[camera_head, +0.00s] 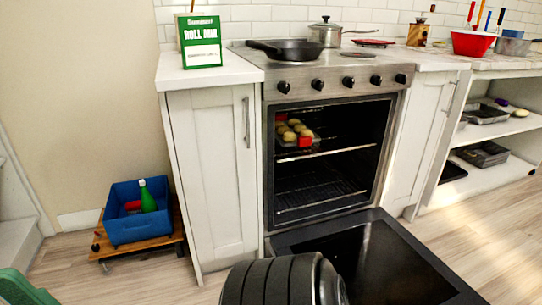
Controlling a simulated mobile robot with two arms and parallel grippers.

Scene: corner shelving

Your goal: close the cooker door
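The cooker (330,80) stands between two white cabinets, with a row of black knobs on its front. Its door (365,260) is open, folded down and lying about level in front of the cavity. The oven cavity is dark, with wire racks (320,205). On the upper rack sits a tray of round yellowish-brown items (294,130), with red pieces at its edges. A dark ribbed cylinder, which looks like part of my own body, hides the door's near left part. Neither of my grippers shows in this view.
A black pan (286,48) and a steel pot (325,33) stand on the cooktop. A blue crate (131,222) sits on a low wooden dolly (122,250) at left. Open shelves (497,173) stand at right. Floor is clear right of the door.

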